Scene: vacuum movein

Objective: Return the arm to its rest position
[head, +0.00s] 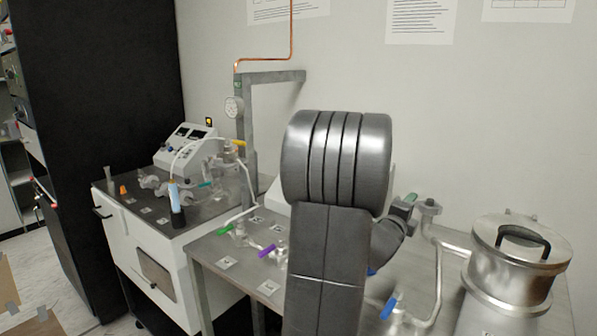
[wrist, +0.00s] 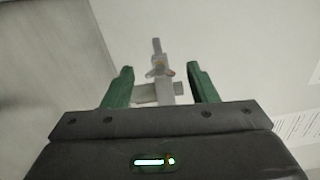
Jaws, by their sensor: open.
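My arm (head: 325,240) rises in the middle of the head view and hides part of the table behind it. My gripper shows in the wrist view (wrist: 160,85), with two green fingers spread apart and nothing between them. Beyond the fingers, a grey post with a fitting (wrist: 159,65) stands in front of the pale wall, apart from the fingers.
A steel vessel with a black handle (head: 518,255) stands at right. A grey post frame (head: 247,130) rises behind the metal table (head: 225,263). A white cart (head: 150,255) with a control box (head: 187,143) and glassware stands left, beside a black cabinet (head: 105,85).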

